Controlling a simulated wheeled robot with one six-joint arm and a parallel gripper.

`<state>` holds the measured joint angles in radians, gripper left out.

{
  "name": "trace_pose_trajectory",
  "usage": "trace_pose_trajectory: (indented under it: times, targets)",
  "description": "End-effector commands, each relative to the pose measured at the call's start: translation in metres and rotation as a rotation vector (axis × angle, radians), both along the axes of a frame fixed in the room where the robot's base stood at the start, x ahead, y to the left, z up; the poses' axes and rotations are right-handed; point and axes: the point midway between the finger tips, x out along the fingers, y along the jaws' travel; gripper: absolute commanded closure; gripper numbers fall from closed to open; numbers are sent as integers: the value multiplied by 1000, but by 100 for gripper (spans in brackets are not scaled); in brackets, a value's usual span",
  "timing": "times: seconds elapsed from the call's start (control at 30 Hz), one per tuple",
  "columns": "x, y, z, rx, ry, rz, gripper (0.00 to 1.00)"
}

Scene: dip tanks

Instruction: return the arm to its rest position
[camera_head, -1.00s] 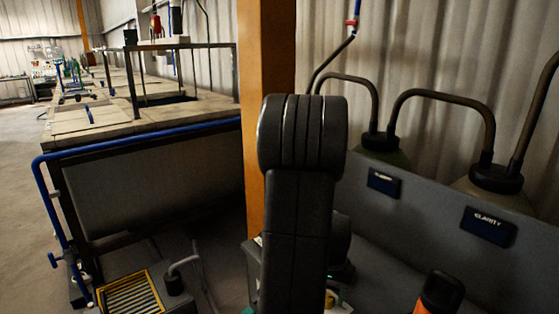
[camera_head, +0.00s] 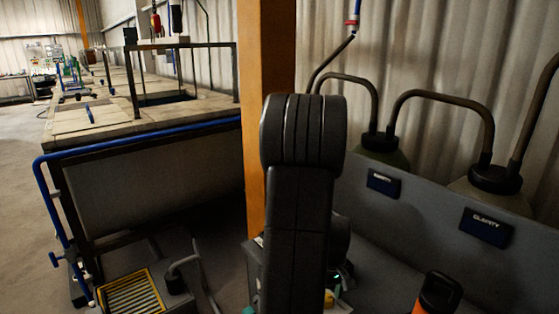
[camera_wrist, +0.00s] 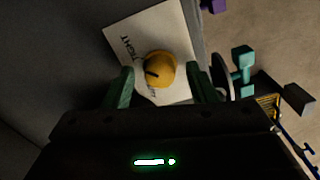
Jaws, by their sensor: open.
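My gripper (camera_wrist: 160,72) shows in the wrist view with its two green fingers spread apart, open and empty. A round yellow object with a dark mark (camera_wrist: 161,68) appears between the fingertips, on or over a white card (camera_wrist: 119,33) with printed letters. I cannot tell how far below the fingers it is. In the head view my dark arm stands upright in the middle and hides most of what lies behind it, including most of the gripper.
An orange post (camera_head: 266,60) stands behind my arm. A long tank bench (camera_head: 150,180) with a blue pipe (camera_head: 150,138) is at the left. A grey panel (camera_head: 425,215) with capped containers (camera_head: 495,180) is at the right. A yellow-striped grate (camera_head: 132,295) lies low at the left. Open floor shows at far left.

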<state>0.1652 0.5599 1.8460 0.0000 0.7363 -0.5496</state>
Motion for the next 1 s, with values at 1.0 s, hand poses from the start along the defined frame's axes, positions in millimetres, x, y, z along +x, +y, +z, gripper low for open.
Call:
trace_pose_trajectory:
  times: [1.0]
  targets:
    - [-4, -1, 3, -2, 1, 270, 48]
